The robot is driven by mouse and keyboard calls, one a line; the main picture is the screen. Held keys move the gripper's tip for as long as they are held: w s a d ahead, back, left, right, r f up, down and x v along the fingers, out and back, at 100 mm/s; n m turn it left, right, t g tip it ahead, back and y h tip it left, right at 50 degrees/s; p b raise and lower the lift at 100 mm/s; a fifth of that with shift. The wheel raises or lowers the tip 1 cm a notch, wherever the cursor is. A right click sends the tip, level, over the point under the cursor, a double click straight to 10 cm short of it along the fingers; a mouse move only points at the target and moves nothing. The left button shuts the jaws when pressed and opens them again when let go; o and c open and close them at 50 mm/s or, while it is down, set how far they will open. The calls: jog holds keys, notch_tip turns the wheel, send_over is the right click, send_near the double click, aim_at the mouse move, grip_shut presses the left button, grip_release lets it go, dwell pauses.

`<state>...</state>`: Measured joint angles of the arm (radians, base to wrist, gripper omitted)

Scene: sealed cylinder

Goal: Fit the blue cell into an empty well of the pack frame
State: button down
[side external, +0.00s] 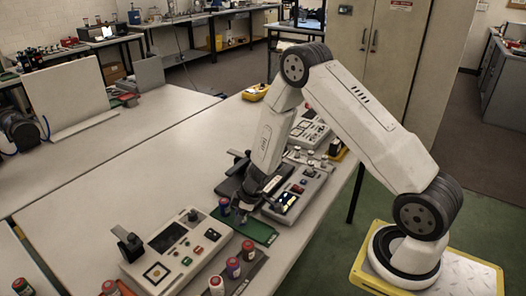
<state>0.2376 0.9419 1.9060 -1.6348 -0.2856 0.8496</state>
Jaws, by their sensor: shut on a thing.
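My gripper (243,207) points down over a dark green mat (262,232), beside a device with a lit display. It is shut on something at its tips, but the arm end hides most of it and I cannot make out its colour. A small bluish-purple cell (225,206) stands just left of the fingers; I cannot tell whether it touches them. A dark holder (262,262) at the front bears several upright cells, including a red-and-purple cell (233,267) and a white cell with a red top (216,285). I cannot tell which part is the pack frame or which wells are empty.
A pale instrument box (205,243) with a dark upright clamp (130,243) is left of the mat. A device with a lit display (290,197) stands close right of my gripper. More red-topped cells (22,286) stand at bottom left. The table's left middle (110,195) is clear.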

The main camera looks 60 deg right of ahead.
jog(key=shift+r, duration=0.15)
jog(key=shift+r, duration=4.9)
jog(key=s+d+r, duration=0.5)
jog(key=s+d, duration=0.1)
jog(key=s, duration=0.2)
jog(key=shift+s+r, duration=0.3)
jog(key=shift+r, duration=0.05)
jog(key=shift+w, duration=0.1)
jog(key=w+d+f, duration=0.1)
jog(key=w+f, duration=0.2)
jog(key=w, duration=0.1)
jog(key=w+d+f, duration=0.1)
jog(key=w+f, duration=0.2)
jog(key=w, duration=0.1)
jog(key=w+d+f, duration=0.1)
jog(key=w+f, duration=0.2)
jog(key=w, duration=0.1)
jog(key=shift+w+d+f, duration=0.1)
jog(key=shift+w+d, duration=0.05)
jog(key=shift+w, duration=0.25)
jog(key=shift+w+f, duration=0.1)
